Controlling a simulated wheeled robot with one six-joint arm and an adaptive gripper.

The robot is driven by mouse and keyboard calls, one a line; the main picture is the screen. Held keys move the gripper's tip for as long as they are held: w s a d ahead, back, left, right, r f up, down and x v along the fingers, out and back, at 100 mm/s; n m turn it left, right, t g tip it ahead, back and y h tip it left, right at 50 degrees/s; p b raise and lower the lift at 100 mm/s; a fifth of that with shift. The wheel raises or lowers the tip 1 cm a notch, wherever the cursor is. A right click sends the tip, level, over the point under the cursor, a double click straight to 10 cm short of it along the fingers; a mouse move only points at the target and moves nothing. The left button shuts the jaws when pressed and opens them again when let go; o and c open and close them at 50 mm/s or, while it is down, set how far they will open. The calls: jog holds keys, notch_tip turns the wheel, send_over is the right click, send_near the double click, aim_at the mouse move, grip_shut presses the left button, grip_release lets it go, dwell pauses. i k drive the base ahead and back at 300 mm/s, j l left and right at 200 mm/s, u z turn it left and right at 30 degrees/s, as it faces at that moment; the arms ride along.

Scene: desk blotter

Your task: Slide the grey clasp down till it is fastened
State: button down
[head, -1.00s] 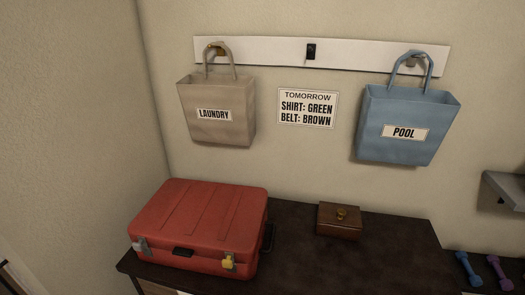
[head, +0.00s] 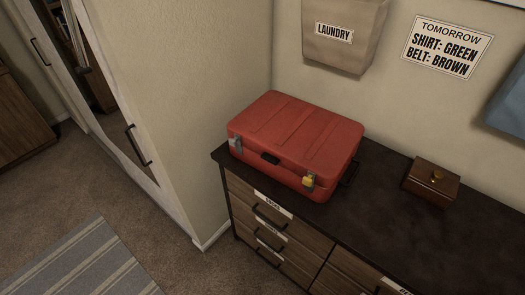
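A closed red suitcase (head: 300,140) lies flat on a dark dresser top, its front edge facing me. A grey clasp (head: 236,143) sits at the left of its front edge. A second clasp (head: 309,182) with a yellow part sits at the right of the front edge. Both are too small to tell whether they are fastened. A black handle (head: 270,158) is between them. My gripper is not in view.
The dark dresser top (head: 375,210) has free room right of the suitcase, before a small wooden box (head: 432,181). Labelled drawers are below. A beige laundry bag (head: 343,35) hangs above. A wall corner and mirrored wardrobe (head: 110,110) stand left, with open carpet before them.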

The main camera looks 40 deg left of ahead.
aim_at(234, 142)
jog(key=u, duration=1.25)
